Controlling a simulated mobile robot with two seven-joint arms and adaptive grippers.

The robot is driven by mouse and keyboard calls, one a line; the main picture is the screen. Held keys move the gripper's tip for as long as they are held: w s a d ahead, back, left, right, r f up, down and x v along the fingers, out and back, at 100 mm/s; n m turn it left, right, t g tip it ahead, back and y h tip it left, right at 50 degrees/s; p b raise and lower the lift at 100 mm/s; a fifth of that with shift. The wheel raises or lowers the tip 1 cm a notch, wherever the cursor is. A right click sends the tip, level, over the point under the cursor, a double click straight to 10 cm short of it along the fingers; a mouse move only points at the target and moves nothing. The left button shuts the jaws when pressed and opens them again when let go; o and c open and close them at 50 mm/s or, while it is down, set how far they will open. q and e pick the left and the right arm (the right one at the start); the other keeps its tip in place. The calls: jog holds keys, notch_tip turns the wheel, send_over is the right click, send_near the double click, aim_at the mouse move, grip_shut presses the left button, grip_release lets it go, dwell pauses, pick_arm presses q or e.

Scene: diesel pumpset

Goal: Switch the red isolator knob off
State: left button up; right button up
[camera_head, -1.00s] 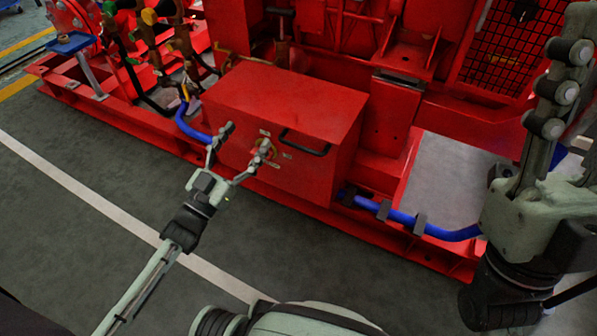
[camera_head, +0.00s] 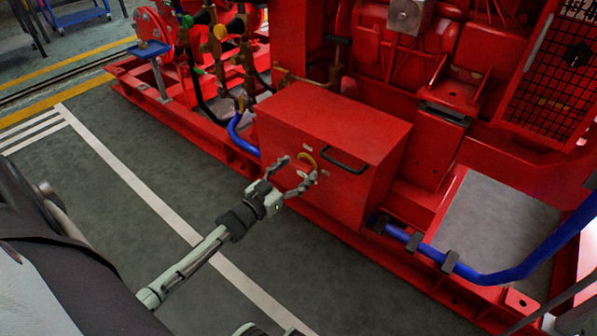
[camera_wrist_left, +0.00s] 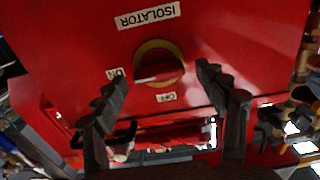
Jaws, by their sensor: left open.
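The red isolator knob (camera_wrist_left: 158,72) sits on a yellow ring on the front of a red box (camera_head: 335,125). In the left wrist view its handle lies nearly level across the ring, with the ON label (camera_wrist_left: 115,73) at its left and the OFF label (camera_wrist_left: 166,97) below. In the head view the yellow ring (camera_head: 307,159) shows only partly behind the fingers. My left gripper (camera_head: 298,169) is open in front of the knob. In the wrist view its fingers (camera_wrist_left: 163,80) are on either side of the knob, apart from it, with nothing between them.
A black handle (camera_head: 345,161) sticks out from the box face right of the knob. Blue hoses (camera_head: 480,276) run along the red base frame, and pipes with valves (camera_head: 222,50) stand at the left. The floor (camera_head: 160,160) before the box is open.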

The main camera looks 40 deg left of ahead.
pick_arm(q)
jog(key=shift+w, duration=0.3)
jog(key=c, duration=1.1)
jog(key=shift+c, duration=0.2)
